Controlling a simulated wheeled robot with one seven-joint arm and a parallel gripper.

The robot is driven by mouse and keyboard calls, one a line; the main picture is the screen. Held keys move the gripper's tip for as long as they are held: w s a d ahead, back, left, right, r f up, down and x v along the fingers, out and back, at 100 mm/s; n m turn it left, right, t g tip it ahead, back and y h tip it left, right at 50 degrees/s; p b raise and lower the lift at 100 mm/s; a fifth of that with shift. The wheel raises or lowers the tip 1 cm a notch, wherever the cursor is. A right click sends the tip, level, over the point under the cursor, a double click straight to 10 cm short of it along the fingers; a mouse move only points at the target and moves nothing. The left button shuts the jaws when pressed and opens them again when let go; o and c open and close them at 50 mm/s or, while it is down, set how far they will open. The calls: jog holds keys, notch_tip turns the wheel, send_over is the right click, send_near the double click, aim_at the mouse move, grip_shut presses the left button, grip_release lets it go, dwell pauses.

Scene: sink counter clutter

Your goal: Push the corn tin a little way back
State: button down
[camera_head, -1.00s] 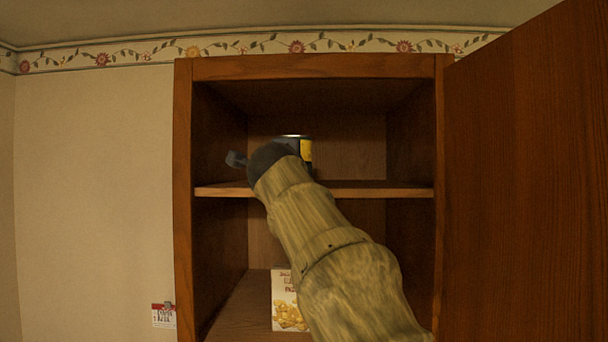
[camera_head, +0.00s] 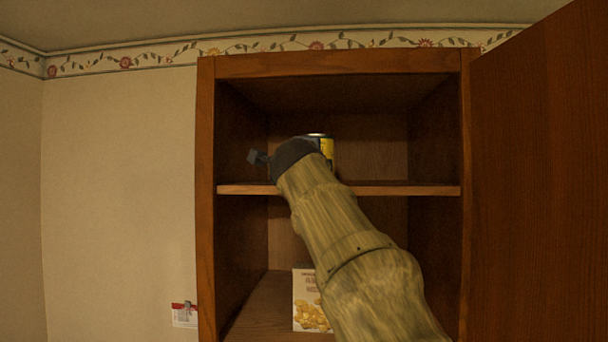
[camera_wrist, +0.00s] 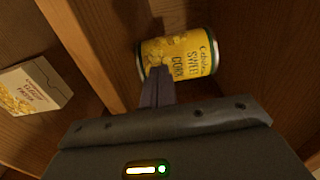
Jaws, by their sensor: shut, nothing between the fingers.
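The corn tin (camera_wrist: 186,56), with a yellow label, stands on the upper shelf of the open cabinet. In the head view only its top and right edge (camera_head: 327,148) show behind my arm. My gripper (camera_wrist: 158,72) is shut and empty, with its fingertips at the lower part of the tin's label in the wrist view. They look to be touching or very close to the tin; I cannot tell which. In the head view my wrist hides most of the tin and the fingertips.
The upper shelf (camera_head: 420,190) is otherwise bare, with free room right of the tin. A food box (camera_head: 311,300) stands on the shelf below and also shows in the wrist view (camera_wrist: 32,88). The cabinet door (camera_head: 540,180) stands open at the right.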

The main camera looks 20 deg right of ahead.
jog(key=b+v, duration=0.7)
jog(key=v, duration=0.6)
jog(key=w+a+f+n+g+y, duration=0.15)
jog(key=w+f+n, duration=0.25)
jog(key=f, duration=0.6)
jog(key=w+a+f+n+g+y, duration=0.15)
jog(key=w+f+n, duration=0.3)
jog(key=f, duration=0.55)
notch_tip(320, 180, down, 18)
jog(key=n+g+y, duration=0.2)
jog(key=n+g, duration=0.2)
jog(key=n, duration=0.2)
jog(key=s+f+n+g+y, duration=0.1)
jog(key=s+f+n+g, duration=0.2)
jog(key=s+f, duration=0.8)
jog(key=s+f+n+g+y+b, duration=0.1)
jog(key=s+f+n+g, duration=0.2)
jog(key=s+f, duration=0.9)
notch_tip(320, 180, down, 8)
jog(key=shift+f+n+g+y, duration=0.1)
jog(key=shift+n+g+y, duration=0.25)
jog(key=shift+n, duration=0.9)
jog(key=shift+a, duration=0.1)
